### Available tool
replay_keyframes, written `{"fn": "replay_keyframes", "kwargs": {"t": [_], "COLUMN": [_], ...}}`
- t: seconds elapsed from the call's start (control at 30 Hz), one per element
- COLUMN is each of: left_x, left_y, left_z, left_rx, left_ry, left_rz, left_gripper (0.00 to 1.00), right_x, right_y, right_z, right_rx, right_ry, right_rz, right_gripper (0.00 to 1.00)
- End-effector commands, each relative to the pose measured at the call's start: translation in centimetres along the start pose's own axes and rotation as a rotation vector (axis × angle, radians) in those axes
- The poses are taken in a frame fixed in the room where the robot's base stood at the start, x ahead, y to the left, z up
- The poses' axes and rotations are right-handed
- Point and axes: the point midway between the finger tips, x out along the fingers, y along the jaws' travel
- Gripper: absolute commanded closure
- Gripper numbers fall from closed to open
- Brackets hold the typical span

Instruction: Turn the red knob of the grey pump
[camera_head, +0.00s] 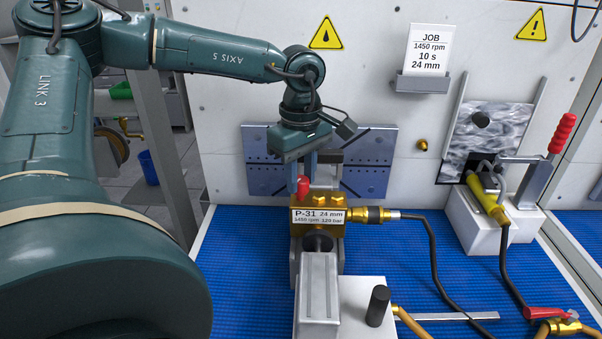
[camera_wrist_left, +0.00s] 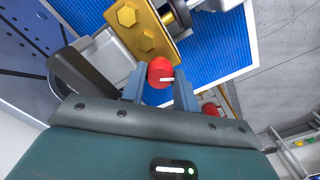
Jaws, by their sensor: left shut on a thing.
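The pump (camera_head: 316,278) has a grey motor body and a brass block labelled P-31 (camera_head: 318,214). Its red knob (camera_head: 303,186) sits at the upper left of the block; in the wrist view, the red knob (camera_wrist_left: 160,70) has a white mark. My left gripper (camera_head: 303,176) reaches down from above and is shut on the red knob. My right gripper is not in view.
A hose fitting (camera_head: 375,214) leads right from the block to a black hose. A clamp with a red handle (camera_head: 562,134) stands on a white block at right. A black knob (camera_head: 378,305) is on the white base. A blue mat (camera_head: 245,262) covers the bench.

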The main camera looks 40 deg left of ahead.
Motion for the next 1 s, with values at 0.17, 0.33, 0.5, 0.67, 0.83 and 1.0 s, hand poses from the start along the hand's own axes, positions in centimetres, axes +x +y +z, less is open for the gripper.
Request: {"fn": "replay_keyframes", "kwargs": {"t": [0.17,0.33,0.5,0.67,0.83,1.0], "left_x": [0.0,0.0,0.2,0.3,0.4,0.4], "left_y": [0.0,0.0,0.0,0.1,0.1,0.1], "left_z": [0.0,0.0,0.0,0.0,0.0,0.0], "left_rx": [0.0,-0.004,-0.039,-0.118,-0.252,-0.413], "left_ry": [0.0,0.0,0.0,0.001,0.002,0.001], "left_rz": [0.0,0.0,0.0,0.002,0.003,0.004], "left_gripper": [0.9,0.93,0.93,0.93,0.93,0.93], "right_x": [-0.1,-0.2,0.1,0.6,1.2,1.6], "right_y": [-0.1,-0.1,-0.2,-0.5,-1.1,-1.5], "right_z": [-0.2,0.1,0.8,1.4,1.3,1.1], "right_rx": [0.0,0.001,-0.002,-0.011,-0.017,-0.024], "right_ry": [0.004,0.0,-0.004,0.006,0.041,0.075], "right_rz": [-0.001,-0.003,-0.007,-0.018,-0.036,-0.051], "right_gripper": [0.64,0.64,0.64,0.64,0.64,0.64]}}
